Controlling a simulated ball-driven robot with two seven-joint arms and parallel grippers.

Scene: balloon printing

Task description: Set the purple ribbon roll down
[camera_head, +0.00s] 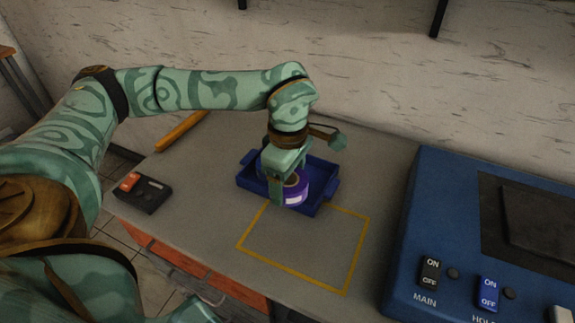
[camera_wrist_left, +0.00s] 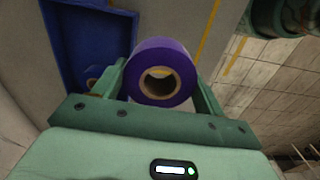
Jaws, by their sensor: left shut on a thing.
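My left gripper (camera_head: 290,190) is shut on the purple ribbon roll (camera_head: 297,194). In the left wrist view the roll (camera_wrist_left: 165,52) sits between the two fingers, its hollow brown core facing the camera. In the head view the roll overlaps the front right part of the blue tray (camera_head: 330,183). In the left wrist view the tray (camera_wrist_left: 65,45) lies to the left of the roll. I cannot tell how far the roll is above the table. My right gripper is not clearly seen.
A yellow outlined square (camera_head: 366,240) on the grey table (camera_head: 215,215) is empty, in front of the tray. A blue machine (camera_head: 405,245) with switches stands at the right. A black box with a red button (camera_head: 145,195) and an orange rod (camera_head: 181,130) lie at the left.

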